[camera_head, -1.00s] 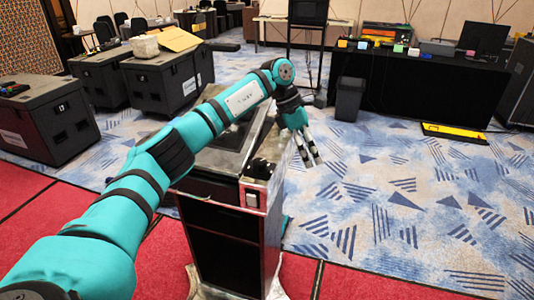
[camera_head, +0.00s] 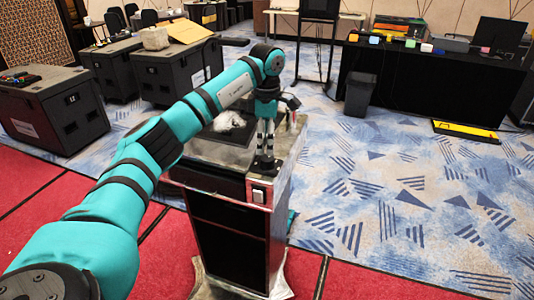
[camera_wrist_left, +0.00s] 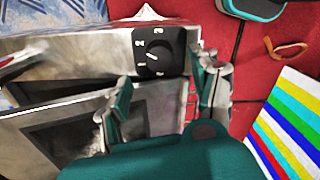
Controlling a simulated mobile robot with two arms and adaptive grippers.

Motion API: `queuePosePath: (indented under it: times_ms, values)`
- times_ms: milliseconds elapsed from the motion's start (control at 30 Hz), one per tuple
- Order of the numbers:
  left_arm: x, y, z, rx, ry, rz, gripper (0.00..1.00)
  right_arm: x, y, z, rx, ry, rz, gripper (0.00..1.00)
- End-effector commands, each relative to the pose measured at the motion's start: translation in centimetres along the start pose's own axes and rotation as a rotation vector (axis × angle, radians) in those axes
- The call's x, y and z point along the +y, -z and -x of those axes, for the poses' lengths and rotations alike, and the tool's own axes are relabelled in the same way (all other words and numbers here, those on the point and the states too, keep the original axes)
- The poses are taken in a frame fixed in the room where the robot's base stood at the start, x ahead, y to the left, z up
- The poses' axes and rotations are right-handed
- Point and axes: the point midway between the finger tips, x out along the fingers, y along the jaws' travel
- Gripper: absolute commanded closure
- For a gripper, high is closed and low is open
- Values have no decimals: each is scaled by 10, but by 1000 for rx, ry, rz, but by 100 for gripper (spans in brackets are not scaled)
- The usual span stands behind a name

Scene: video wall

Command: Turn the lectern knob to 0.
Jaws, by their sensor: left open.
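The lectern (camera_head: 232,235) stands below my left arm in the head view, dark with metal edges. My left gripper (camera_head: 265,167) points down over its right side, near the front edge. In the left wrist view the lectern knob (camera_wrist_left: 158,51) is a round black dial on a black plate with white marks, set in a metal face. A pale pointer line shows on it; the reading is too small to tell. My left gripper (camera_wrist_left: 168,92) is open and empty there, its fingers on either side and short of the knob. My right gripper is not in view.
Black cases (camera_head: 55,112) stand at the left. A black-draped table (camera_head: 415,95) and a bin (camera_head: 359,95) stand at the back right. The patterned carpet right of the lectern is clear. A striped board (camera_wrist_left: 290,120) shows in the left wrist view.

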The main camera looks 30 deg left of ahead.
Motion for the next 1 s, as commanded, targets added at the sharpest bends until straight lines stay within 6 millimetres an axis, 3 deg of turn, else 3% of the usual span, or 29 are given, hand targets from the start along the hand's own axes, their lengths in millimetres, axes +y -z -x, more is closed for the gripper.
queuePosePath:
  times_ms: [100,300,700,1000]
  values:
    - [0,0,-23,2,3,1,36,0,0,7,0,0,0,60]
    - [0,0,-48,0,1,1,36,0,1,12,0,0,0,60]
    - [0,0,-56,-1,-1,1,36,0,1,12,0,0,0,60]
    - [0,0,-56,-1,-1,1,76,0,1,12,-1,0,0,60]
